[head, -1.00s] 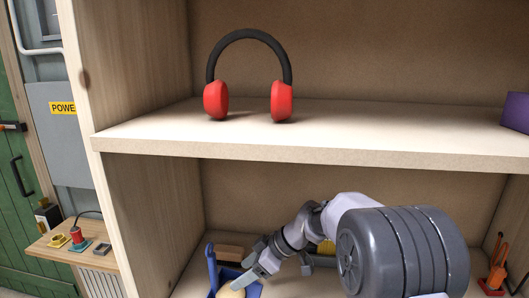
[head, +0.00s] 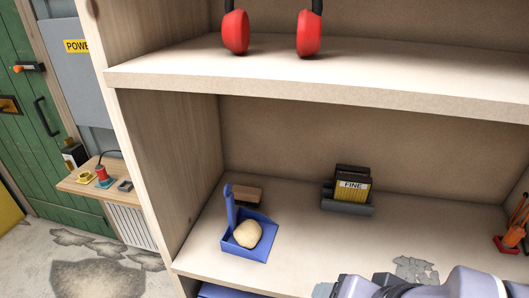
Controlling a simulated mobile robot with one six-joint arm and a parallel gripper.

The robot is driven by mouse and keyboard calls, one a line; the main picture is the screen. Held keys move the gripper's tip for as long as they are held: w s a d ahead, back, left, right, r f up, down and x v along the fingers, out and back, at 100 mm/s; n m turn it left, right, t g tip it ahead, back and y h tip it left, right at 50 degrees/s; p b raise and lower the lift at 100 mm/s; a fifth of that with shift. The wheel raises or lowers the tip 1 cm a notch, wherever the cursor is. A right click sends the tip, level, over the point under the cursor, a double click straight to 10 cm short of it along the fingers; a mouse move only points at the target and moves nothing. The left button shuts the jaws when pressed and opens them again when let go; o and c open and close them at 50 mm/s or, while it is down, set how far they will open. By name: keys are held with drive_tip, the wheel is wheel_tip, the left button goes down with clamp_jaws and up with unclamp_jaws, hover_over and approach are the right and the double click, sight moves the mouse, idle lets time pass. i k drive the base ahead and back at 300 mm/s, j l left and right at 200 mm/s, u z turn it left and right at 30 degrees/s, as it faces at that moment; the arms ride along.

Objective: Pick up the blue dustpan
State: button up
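The blue dustpan (head: 263,251) sits on the lower shelf near its left wall in the head view. Its handle stands upright at the back left. A round beige lump (head: 247,234) rests in the pan. My arm shows at the bottom right edge, to the right of the dustpan and apart from it. My gripper's fingers cannot be made out there, so whether it is open or shut does not show.
A brown block (head: 247,195) lies right behind the dustpan. A grey holder with a pack marked FINE (head: 352,186) stands further right. An orange-handled tool (head: 513,236) stands at the far right. Red headphones (head: 309,34) are on the upper shelf (head: 180,72), which overhangs this space.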

sight(249, 234)
drive_tip(key=z, duration=2.3)
drive_tip(key=i, duration=0.4)
drive_tip(key=l+u, duration=0.25)
drive_tip(key=l, duration=0.5)
drive_tip(key=l+u, duration=0.2)
drive_tip(key=l, duration=0.5)
drive_tip(key=k+u, duration=0.2)
drive_tip(key=k+j+u, duration=0.3)
drive_tip(key=j+u, duration=0.15)
drive_tip(key=j, duration=0.3)
drive_tip(key=k+j+u, duration=0.2)
drive_tip(key=j+u, duration=0.2)
drive_tip(key=j, duration=0.45)
drive_tip(key=j+u, duration=0.45)
drive_tip(key=j, duration=0.4)
drive_tip(key=j+u, duration=0.45)
drive_tip(key=j, duration=0.45)
drive_tip(key=i+l+u, duration=0.1)
drive_tip(key=i+l, duration=0.35)
drive_tip(key=l, duration=0.2)
drive_tip(key=i+u, duration=0.05)
